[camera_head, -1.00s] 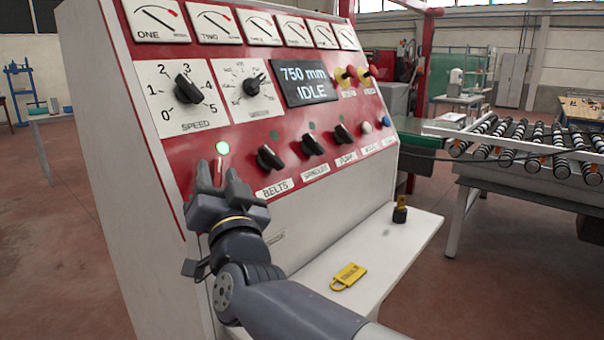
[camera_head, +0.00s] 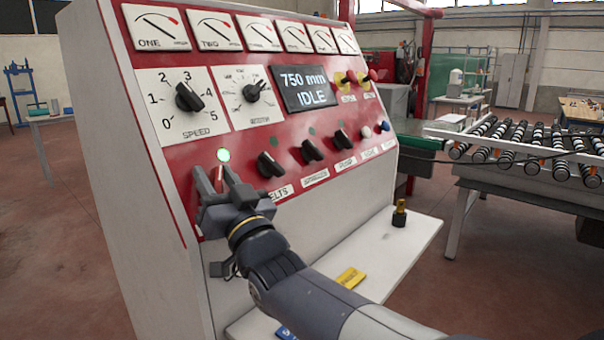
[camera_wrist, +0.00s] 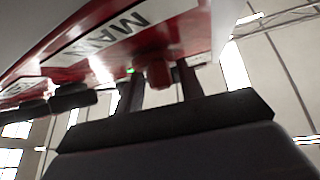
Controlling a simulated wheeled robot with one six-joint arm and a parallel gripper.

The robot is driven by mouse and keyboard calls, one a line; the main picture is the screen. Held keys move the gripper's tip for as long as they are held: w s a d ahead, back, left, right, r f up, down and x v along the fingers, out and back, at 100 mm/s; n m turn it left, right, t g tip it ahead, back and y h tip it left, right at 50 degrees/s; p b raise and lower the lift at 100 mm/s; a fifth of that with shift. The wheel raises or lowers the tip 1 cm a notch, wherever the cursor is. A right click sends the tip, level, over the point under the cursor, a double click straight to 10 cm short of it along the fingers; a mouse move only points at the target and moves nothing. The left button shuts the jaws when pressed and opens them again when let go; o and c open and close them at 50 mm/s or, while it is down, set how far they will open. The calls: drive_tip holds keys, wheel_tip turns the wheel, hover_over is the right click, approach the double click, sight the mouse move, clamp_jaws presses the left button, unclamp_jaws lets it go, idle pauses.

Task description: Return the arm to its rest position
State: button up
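My gripper (camera_head: 219,178) is at the lower left of the red control panel (camera_head: 290,125), just below a lit green lamp (camera_head: 222,155). In the wrist view my gripper (camera_wrist: 161,78) has its two fingers apart, with a red knob (camera_wrist: 157,72) between them. Gaps show on both sides of the knob, so the fingers look open around it and not closed on it. A label reading "MAIN" (camera_wrist: 110,35) is beside the knob. My arm reaches in from the bottom right, in front of the console.
The display (camera_head: 305,88) reads "750 mm IDLE". A shelf (camera_head: 410,232) juts out below the panel, with a brass-topped black item (camera_head: 399,213) and a yellow tag or padlock (camera_head: 350,278), partly hidden by my arm. A roller conveyor (camera_head: 530,145) stands to the right. Floor is free at the left.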

drive_tip(key=shift+r+n+g+y+p, duration=0.15)
drive_tip(key=shift+n+g+y+p, duration=0.95)
drive_tip(key=shift+n, duration=0.6)
drive_tip(key=shift+f+n+y, duration=0.2)
drive_tip(key=shift+n+y, duration=0.2)
